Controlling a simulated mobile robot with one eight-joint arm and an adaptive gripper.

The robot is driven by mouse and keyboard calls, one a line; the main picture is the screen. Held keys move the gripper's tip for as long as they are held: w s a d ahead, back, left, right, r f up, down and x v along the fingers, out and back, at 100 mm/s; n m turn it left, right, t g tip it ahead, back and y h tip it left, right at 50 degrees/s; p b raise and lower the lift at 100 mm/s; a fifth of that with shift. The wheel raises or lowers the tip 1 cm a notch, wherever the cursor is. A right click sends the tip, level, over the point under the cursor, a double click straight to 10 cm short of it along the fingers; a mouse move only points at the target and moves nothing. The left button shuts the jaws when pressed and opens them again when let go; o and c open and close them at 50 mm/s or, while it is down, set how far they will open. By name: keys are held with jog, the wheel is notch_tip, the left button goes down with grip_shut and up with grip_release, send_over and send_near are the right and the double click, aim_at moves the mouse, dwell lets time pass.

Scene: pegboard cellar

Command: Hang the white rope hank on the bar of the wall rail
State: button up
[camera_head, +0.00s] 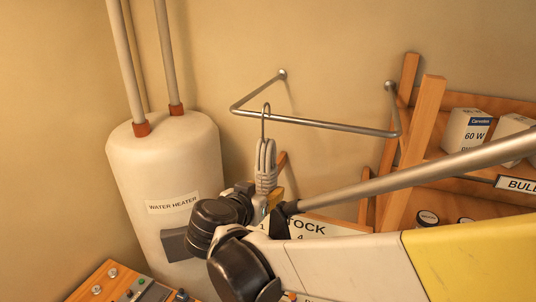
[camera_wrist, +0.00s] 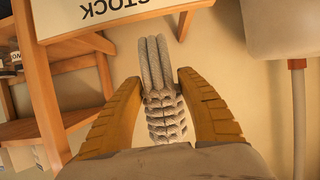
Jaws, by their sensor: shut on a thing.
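The white rope hank (camera_head: 265,160) is upright below the wall rail, with a thin metal hook (camera_head: 263,128) at its top. The hook's curved top overlaps the left part of the rail's bar (camera_head: 325,125); I cannot tell whether it is around the bar or only in front of it. My gripper (camera_head: 266,196) is shut on the lower part of the hank. In the wrist view my yellow fingers (camera_wrist: 160,92) stand on either side of the wrapped hank (camera_wrist: 153,62); the hook is not visible there.
A white water heater (camera_head: 165,175) with two pipes stands left of the rail. On the right, a wooden shelf (camera_head: 425,110) holds bulb boxes (camera_head: 466,131) and jars close to the bar's right end. A "STOCK" sign (camera_head: 310,228) is below, partly behind my arm.

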jog(key=f+b+x, duration=0.1)
jog(key=b+x, duration=0.2)
jog(key=x, duration=0.4)
dwell(0.6)
jog(key=shift+f, duration=0.15)
jog(key=o, duration=1.4)
